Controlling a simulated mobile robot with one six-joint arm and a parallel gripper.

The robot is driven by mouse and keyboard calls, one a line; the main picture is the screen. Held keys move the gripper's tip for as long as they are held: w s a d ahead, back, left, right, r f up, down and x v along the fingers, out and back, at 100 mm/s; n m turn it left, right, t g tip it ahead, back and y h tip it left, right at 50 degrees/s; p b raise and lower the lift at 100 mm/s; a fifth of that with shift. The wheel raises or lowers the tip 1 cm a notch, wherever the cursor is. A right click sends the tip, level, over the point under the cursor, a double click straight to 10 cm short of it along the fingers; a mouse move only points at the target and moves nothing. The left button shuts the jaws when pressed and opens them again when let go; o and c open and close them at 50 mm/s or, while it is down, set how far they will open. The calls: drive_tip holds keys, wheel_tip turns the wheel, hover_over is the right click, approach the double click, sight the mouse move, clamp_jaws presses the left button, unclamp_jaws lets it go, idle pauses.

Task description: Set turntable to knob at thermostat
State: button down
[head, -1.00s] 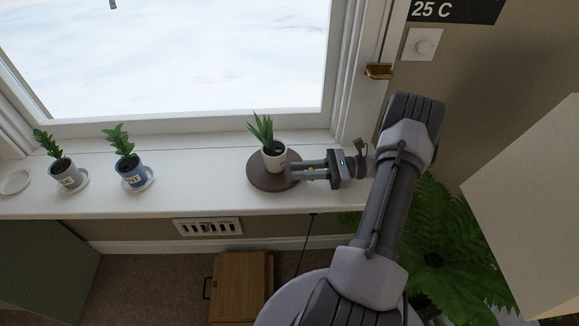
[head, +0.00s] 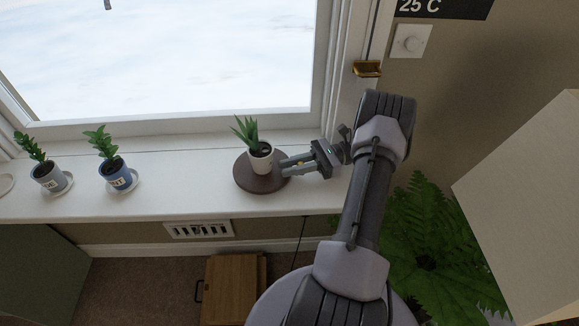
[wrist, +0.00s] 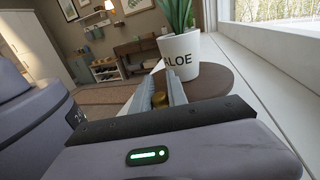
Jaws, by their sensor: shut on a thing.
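The turntable (head: 250,184) is a round brown disc on the white windowsill, with a white aloe pot (head: 261,163) standing on it. The pot's ALOE label shows in the wrist view (wrist: 180,56). My gripper (head: 284,164) reaches in from the right at the disc's right side. In the wrist view its two fingers (wrist: 166,92) are shut on a small brass knob (wrist: 159,100) beside the disc. How the knob joins the disc is hidden. The thermostat (head: 410,41) is a white square plate with a round knob on the wall at upper right.
Two blue-toned pots, one grey-blue (head: 49,178) and one darker (head: 117,174), stand on saucers at the left of the sill. A brass window latch (head: 367,69) sits right of the window. A fern (head: 440,250) and a pale box-like shape (head: 525,190) are at right.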

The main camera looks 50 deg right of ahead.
drive_tip(key=c, duration=1.4)
unclamp_jaws()
drive_tip(key=shift+o, duration=0.2)
